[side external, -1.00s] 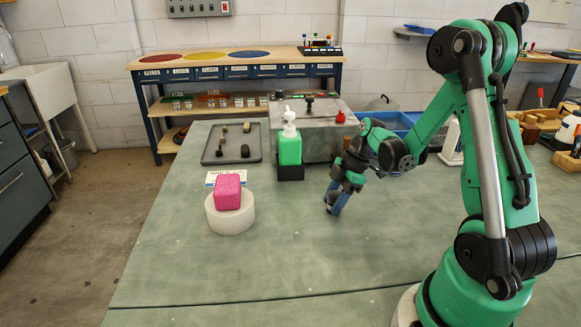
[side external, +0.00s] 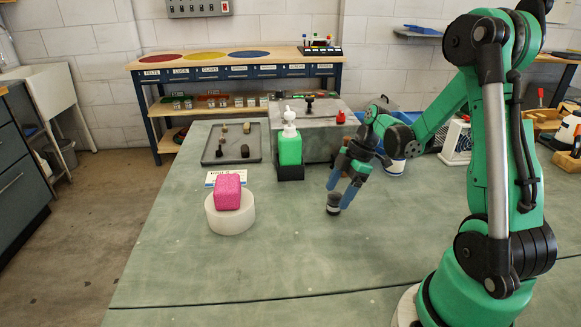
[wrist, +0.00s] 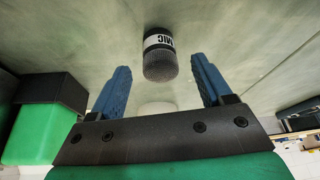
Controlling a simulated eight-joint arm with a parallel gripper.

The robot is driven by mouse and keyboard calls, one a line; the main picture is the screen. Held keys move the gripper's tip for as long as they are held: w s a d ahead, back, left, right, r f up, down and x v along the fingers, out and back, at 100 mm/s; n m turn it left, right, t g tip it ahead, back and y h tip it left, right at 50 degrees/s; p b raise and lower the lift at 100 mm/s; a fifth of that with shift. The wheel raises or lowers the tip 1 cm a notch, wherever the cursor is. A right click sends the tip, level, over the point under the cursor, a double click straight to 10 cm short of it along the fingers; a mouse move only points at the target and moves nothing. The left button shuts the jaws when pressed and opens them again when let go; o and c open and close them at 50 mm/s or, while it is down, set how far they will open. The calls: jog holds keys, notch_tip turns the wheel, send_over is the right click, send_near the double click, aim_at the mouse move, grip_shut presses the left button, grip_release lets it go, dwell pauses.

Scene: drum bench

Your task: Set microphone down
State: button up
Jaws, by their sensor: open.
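The microphone (side external: 333,204) is a short dark cylinder with a pale band, standing on the green bench just below my gripper (side external: 341,187). In the wrist view the microphone (wrist: 160,62) shows its grey mesh head and a white label reading "MIC". My gripper's blue fingers (wrist: 160,78) are spread wide in that view, with clear gaps to the microphone on both sides. The gripper is open and holds nothing.
A green bottle in a black holder (side external: 290,152) stands to the left of the gripper. Farther left, a pink block (side external: 228,193) sits on a white roll (side external: 230,220). A grey tray (side external: 215,158) with small items lies behind. The front bench is clear.

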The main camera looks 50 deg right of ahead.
jog(key=v, duration=0.9)
jog(key=a+r+m+t+h, duration=0.2)
jog(key=a+m, duration=0.9)
jog(key=a, duration=0.7)
jog(key=t+h, duration=0.1)
jog(key=t, duration=0.1)
jog(key=shift+w+t+h, duration=0.3)
jog(key=shift+w+t, duration=0.1)
